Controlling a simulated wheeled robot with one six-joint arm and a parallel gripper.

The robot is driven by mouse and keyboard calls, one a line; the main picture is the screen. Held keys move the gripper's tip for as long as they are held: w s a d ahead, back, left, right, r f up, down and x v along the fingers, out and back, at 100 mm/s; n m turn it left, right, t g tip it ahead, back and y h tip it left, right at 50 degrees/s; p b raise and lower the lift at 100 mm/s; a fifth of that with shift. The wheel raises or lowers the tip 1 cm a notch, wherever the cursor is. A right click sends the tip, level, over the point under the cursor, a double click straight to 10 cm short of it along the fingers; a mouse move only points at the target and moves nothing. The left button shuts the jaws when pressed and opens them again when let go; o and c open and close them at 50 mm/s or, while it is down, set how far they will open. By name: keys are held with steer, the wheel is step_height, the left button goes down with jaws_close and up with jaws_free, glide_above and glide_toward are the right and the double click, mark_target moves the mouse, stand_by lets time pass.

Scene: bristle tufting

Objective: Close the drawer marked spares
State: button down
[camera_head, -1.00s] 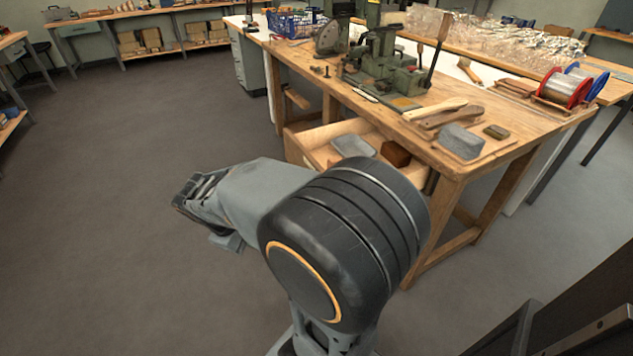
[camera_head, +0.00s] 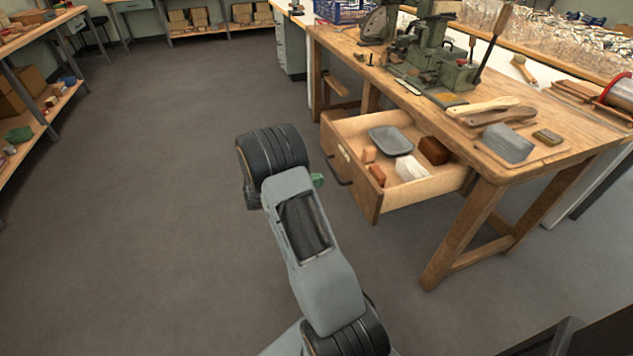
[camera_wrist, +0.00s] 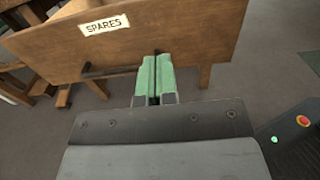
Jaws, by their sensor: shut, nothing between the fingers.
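The drawer marked spares (camera_head: 372,190) stands pulled out from the workbench in the head view. It holds a grey dish, a white bundle and several brown blocks. Its wooden front (camera_wrist: 185,30) with the white SPARES label (camera_wrist: 103,25) fills the upper part of the wrist view. A dark bar handle (camera_wrist: 110,72) sits low on the front, partly hidden behind my gripper. My gripper (camera_wrist: 157,62) has green fingers, shut and empty, pointing at the lower part of the front. I cannot tell whether they touch it. In the head view only a green bit of my gripper (camera_head: 318,180) shows, left of the drawer.
The workbench (camera_head: 440,125) carries a green machine, wooden-handled brushes and a grey block (camera_head: 509,143). Its front leg (camera_head: 462,235) stands right of the drawer. The floor (camera_head: 150,200) to the left is clear. Shelves (camera_head: 45,130) stand at the far left.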

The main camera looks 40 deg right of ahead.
mark_target(357, 171)
steer(key=b+x, duration=0.1)
steer(key=x, duration=0.9)
steer(key=shift+s+d+b, duration=0.15)
steer(key=shift+d+b, duration=0.15)
steer(key=shift+b, duration=0.05)
